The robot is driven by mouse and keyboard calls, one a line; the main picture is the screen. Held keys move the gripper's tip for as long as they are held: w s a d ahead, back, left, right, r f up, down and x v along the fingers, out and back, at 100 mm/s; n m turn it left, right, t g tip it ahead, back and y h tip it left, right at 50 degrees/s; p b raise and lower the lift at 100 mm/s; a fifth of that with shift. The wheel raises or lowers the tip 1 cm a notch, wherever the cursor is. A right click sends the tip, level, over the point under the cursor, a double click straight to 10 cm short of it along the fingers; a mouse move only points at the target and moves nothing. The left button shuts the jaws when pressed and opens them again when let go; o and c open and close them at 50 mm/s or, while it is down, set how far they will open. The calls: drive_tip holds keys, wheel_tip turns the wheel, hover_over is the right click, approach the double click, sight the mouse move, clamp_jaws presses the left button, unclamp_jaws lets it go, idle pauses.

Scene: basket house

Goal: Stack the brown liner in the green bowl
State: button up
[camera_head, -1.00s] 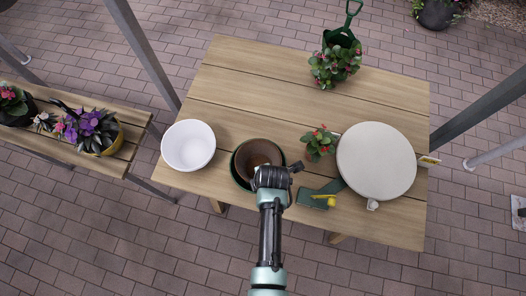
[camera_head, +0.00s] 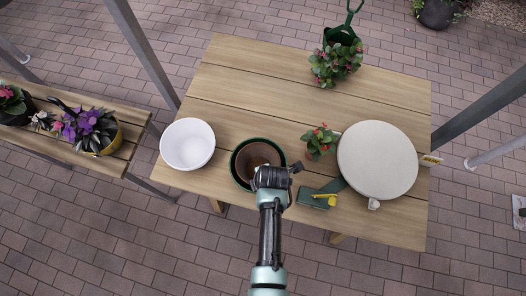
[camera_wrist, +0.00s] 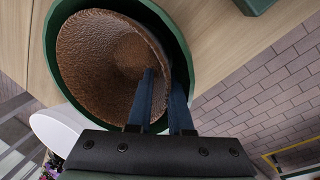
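The brown liner (camera_head: 251,154) sits inside the green bowl (camera_head: 236,157) near the front edge of the table, with the green rim showing around it. In the wrist view the liner (camera_wrist: 100,55) is tilted relative to the bowl (camera_wrist: 172,38) and looks nested in it. My gripper (camera_wrist: 164,90) is at the near right side of the rim. One finger is inside the liner and the other is beyond its wall. The fingers stand apart with a gap at the wall. In the head view my wrist (camera_head: 272,178) hides the bowl's near right part and the fingertips.
A white bowl (camera_head: 187,144) stands left on the wooden table (camera_head: 250,85). To the right are a small red-flowered plant (camera_head: 319,142), a green box with a yellow item (camera_head: 318,196) and a round cream lid-like object (camera_head: 377,160). Another plant (camera_head: 336,64) is behind. The table's middle is clear.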

drive_tip(key=shift+r, duration=0.15)
drive_tip(key=shift+r+p, duration=0.35)
drive_tip(key=shift+p, duration=0.05)
drive_tip(key=a+v, duration=0.1)
drive_tip(key=v, duration=1.1)
drive_tip(key=w+d+r+m+t+h, duration=0.1)
drive_tip(key=w+r+m+t, duration=0.25)
drive_tip(key=w+r, duration=0.55)
drive_tip(key=w+d+r+m+t, duration=0.1)
drive_tip(key=w+r+m+t, duration=0.25)
drive_tip(key=w+r, duration=0.6)
wheel_tip(320, 180, up, 19)
drive_tip(key=w+m+t, duration=0.1)
drive_tip(key=m+t, duration=0.3)
drive_tip(key=t, duration=0.2)
wheel_tip(320, 180, up, 17)
drive_tip(key=s+a+m+t, duration=0.2)
drive_tip(key=m+t, duration=0.2)
drive_tip(key=t, duration=0.1)
drive_tip(key=s+r+m+t, duration=0.3)
drive_tip(key=s+r, duration=0.3)
drive_tip(key=r, duration=0.2)
drive_tip(key=s+r+m+t, duration=0.3)
drive_tip(key=s+r, duration=0.2)
drive_tip(key=r, duration=0.4)
drive_tip(key=shift+s+a+r+m+t, duration=0.2)
drive_tip(key=shift+s+a+m+t, duration=0.1)
drive_tip(key=shift+s+a+t, duration=0.1)
